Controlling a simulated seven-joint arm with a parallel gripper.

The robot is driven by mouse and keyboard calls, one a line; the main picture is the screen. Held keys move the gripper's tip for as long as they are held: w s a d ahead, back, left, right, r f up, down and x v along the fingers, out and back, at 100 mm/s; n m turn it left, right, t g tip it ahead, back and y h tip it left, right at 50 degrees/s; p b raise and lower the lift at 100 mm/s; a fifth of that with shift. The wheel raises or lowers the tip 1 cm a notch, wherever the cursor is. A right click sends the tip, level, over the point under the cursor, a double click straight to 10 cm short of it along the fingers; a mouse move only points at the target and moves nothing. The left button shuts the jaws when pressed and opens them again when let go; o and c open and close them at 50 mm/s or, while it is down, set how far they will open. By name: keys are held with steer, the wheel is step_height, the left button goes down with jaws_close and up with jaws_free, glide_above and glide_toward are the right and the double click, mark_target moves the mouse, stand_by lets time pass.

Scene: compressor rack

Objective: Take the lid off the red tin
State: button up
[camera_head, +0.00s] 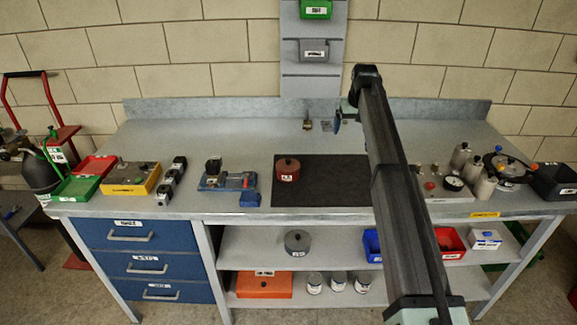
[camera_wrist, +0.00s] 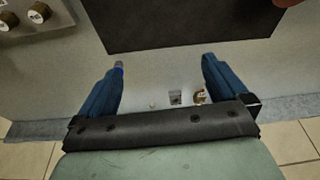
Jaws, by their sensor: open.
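The red tin (camera_head: 287,170) stands upright on the left part of the black mat (camera_head: 330,190) on the bench. It has a dark red lid with a small knob, and the lid sits on the tin. A red edge, probably the tin (camera_wrist: 285,2), shows at the top right corner of the wrist view. My gripper (camera_head: 340,121) is above the back of the bench, right of and behind the tin. In the wrist view my gripper (camera_wrist: 163,62) has its two blue fingers wide apart with nothing between them. It is apart from the tin.
A blue vise (camera_head: 228,181) stands left of the mat. Right of it are a gauge panel (camera_head: 440,182), several grey canisters (camera_head: 484,186) and a black bin (camera_head: 556,181). Small items (camera_wrist: 175,97) lie near the back edge. A grey pot (camera_head: 297,242) is on the shelf below. The mat is otherwise clear.

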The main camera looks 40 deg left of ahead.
mark_target(288, 159)
steer(key=s+a+r+n+g+h, duration=0.1)
steer(key=s+a+r, duration=0.1)
steer(key=s+a, duration=0.55)
steer(key=s+a+r+n+g+h, duration=0.1)
steer(key=s+a, duration=0.3)
steer(key=s, duration=0.7)
steer(key=f, duration=1.3)
steer(key=shift+a+f, duration=0.2)
steer(key=shift+a, duration=0.1)
steer(key=c, duration=0.8)
